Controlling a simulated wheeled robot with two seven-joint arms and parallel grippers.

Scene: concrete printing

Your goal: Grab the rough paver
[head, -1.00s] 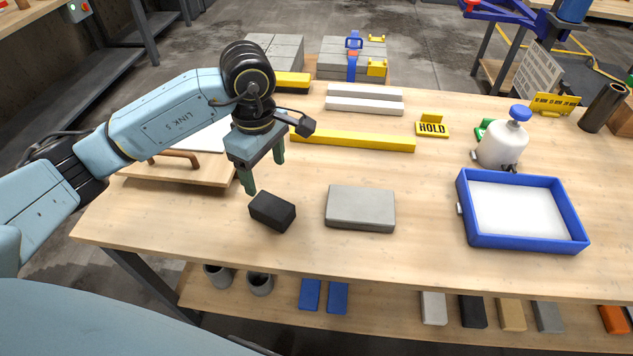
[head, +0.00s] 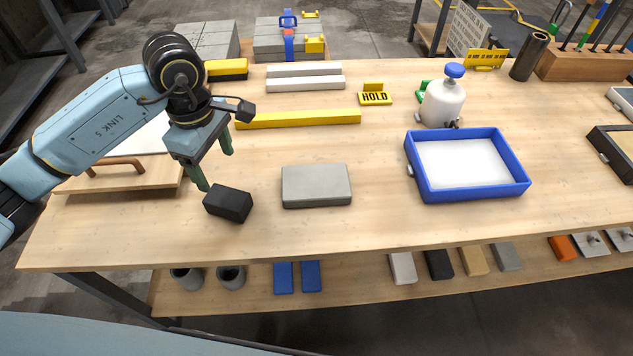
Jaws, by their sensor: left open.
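The paver (head: 316,186) is a grey rectangular slab with a slightly uneven top. It lies flat on the wooden table, near the front edge. My left gripper (head: 215,169) is to the left of it, pointing down with its two green fingers apart and nothing between them. A black block (head: 228,204) lies just in front of the fingers, between the gripper and the table's front edge. I cannot tell whether the near fingertip touches this block. My right gripper is not in view.
A blue tray (head: 412,166) with white contents stands right of the paver. A white bottle (head: 443,103) with a blue cap and a yellow HOLD sign (head: 375,98) are behind. A long yellow bar (head: 298,119) lies beyond the paver. Bare table surrounds the paver.

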